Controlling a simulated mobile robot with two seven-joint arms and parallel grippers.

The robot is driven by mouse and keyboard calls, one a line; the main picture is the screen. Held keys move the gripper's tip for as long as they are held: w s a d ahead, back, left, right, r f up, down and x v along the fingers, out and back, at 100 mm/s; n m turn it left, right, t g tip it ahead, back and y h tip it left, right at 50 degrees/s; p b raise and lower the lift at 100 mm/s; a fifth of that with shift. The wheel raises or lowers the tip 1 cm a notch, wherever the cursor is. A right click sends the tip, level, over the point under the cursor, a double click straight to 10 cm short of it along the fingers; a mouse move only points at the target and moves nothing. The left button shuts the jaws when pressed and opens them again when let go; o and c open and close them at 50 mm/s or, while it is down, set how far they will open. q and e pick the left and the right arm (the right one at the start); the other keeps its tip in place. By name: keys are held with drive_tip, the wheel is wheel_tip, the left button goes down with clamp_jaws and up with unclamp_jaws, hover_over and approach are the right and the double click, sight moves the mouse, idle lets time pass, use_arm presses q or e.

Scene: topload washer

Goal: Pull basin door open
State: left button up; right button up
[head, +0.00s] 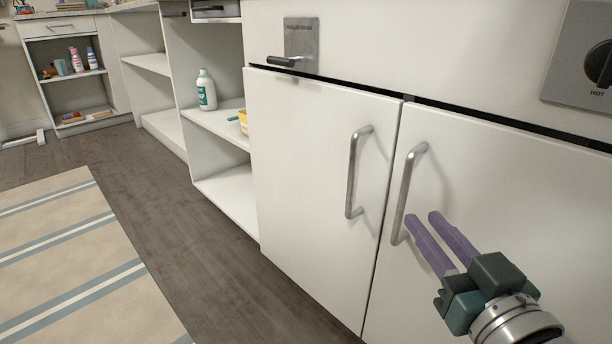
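Two white cabinet doors stand side by side, a left door (310,150) and a right door (510,190); I cannot tell which one is the basin door. Each has a vertical metal bar handle, one on the left door (352,170) and one on the right door (407,185). Both doors look closed. My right gripper (422,216) has two purple fingers, parted with a gap and nothing seen between them. Its fingertips are just right of the lower part of the right door's handle; whether they touch it is unclear. My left gripper is not in view.
A panel with a lever (285,61) and a dial marked HOT (599,65) are above the doors. Open shelves (218,122) to the left hold a white bottle (206,90) and a yellow item (243,122).

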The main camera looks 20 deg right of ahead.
sight(405, 197)
drive_tip(key=w+b, duration=0.1)
drive_tip(key=w, duration=0.1)
drive_tip(key=w+d+b, duration=0.1)
drive_tip(key=w, duration=0.2)
drive_tip(key=w+b, duration=0.1)
drive_tip(key=w, duration=0.1)
drive_tip(key=shift+w+d, duration=0.3)
drive_tip(key=shift+w, duration=0.1)
clamp_jaws()
idle(0.9)
